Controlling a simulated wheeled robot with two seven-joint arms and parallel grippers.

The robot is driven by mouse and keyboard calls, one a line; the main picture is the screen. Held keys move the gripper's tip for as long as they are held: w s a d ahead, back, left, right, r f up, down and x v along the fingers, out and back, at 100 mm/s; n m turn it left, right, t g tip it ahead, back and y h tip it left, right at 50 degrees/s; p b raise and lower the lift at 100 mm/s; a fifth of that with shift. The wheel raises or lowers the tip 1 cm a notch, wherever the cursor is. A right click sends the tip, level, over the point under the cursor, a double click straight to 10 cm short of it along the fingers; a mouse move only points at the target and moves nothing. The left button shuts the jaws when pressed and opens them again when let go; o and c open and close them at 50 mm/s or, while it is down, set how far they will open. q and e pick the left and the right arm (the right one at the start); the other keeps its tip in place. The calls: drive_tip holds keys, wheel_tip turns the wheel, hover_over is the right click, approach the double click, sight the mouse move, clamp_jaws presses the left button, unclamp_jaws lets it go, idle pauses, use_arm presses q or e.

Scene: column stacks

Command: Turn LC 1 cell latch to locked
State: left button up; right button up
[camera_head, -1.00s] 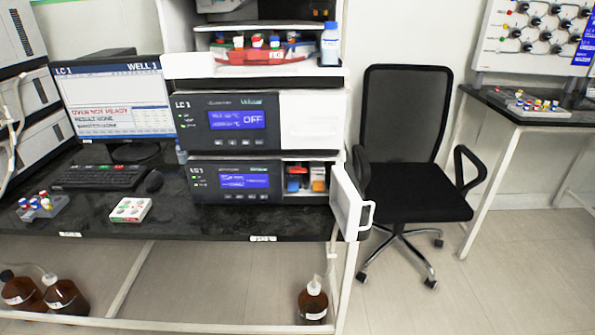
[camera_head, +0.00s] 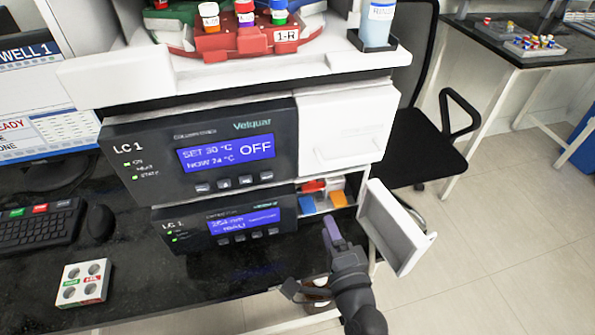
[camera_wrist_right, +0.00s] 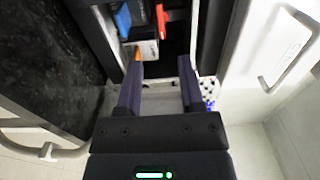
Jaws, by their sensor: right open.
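The lower LC 1 unit (camera_head: 237,226) has its white door (camera_head: 393,228) swung open at the right. In its open bay are a red part (camera_head: 312,186), a blue part (camera_head: 308,204) and an orange part (camera_head: 338,199). The red part, lever-like in the right wrist view (camera_wrist_right: 161,20), may be the cell latch; I cannot read its position. My right gripper (camera_head: 311,258) is in front of the bay, below the parts. In the right wrist view its fingers (camera_wrist_right: 161,68) are apart with nothing held, pointing at the bay. The left fingertip is close to the orange part (camera_wrist_right: 137,54). My left gripper is out of view.
The upper LC 1 unit (camera_head: 205,155) sits directly above, its display reading OFF. A red rack (camera_head: 235,42) with vials and a blue-labelled bottle (camera_head: 378,22) stand on top. A white block with holes (camera_head: 83,283) lies on the dark bench. A black chair (camera_head: 440,140) stands behind the door.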

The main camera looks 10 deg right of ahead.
sight(314, 190)
drive_tip(key=w+b, duration=0.2)
drive_tip(key=w, duration=0.6)
drive_tip(key=shift+w+a, duration=0.1)
drive_tip(key=shift+w, duration=0.5)
drive_tip(key=shift+c, duration=0.3)
drive_tip(key=c, duration=0.5)
clamp_jaws()
use_arm(q)
drive_tip(key=shift+s+a+f, duration=0.25)
drive_tip(key=shift+s+f, duration=0.1)
drive_tip(key=shift+f, duration=0.2)
drive_tip(key=shift+s+a+f, duration=0.2)
drive_tip(key=shift+s+f, duration=0.1)
drive_tip(key=shift+f, duration=0.2)
